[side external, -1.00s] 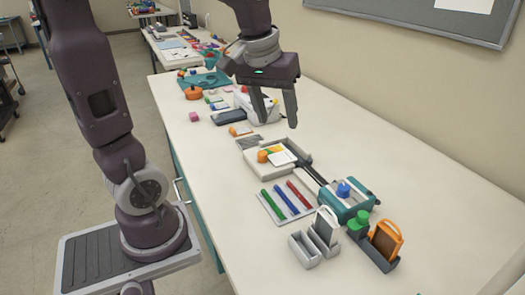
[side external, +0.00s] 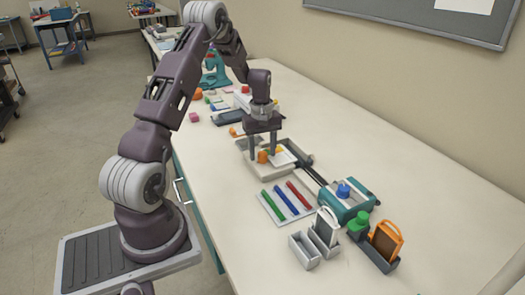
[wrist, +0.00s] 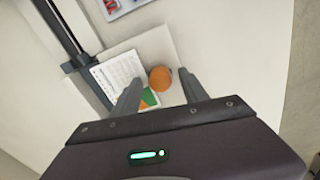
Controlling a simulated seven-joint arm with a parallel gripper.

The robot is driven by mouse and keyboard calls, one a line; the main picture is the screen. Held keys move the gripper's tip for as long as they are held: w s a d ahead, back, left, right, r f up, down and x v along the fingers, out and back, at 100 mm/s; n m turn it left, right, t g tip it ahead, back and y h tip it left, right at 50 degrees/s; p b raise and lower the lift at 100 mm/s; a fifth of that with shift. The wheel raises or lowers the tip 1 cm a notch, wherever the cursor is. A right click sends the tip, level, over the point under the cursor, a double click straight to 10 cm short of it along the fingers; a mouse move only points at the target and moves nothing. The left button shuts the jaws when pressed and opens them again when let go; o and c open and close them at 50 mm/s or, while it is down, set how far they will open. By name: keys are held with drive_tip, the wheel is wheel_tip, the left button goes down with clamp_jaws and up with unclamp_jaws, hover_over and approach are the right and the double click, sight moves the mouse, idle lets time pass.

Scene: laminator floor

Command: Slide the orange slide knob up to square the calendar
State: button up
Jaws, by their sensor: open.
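The orange slide knob (side external: 262,157) is a small round piece in a pale, low-walled tray (side external: 258,171). It also shows in the wrist view (wrist: 160,78), beside a white printed calendar sheet (wrist: 119,73). The calendar (side external: 287,156) lies in the tray to the knob's right in the side view. My gripper (side external: 265,156) points down over the tray with its fingers apart. In the wrist view the knob shows between the two fingertips (wrist: 161,80). I cannot tell how far down the fingers reach around it. A green and orange patch (wrist: 150,97) is partly hidden by a finger.
A dark rail (side external: 314,174) runs from the tray to a teal device with a blue knob (side external: 344,190). Green, blue and red sticks (side external: 286,200) lie on a tray nearer the camera. Grey holders (side external: 305,248) stand in front.

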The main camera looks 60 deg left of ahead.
drive_tip(key=shift+c, duration=0.4)
clamp_jaws()
idle(0.9)
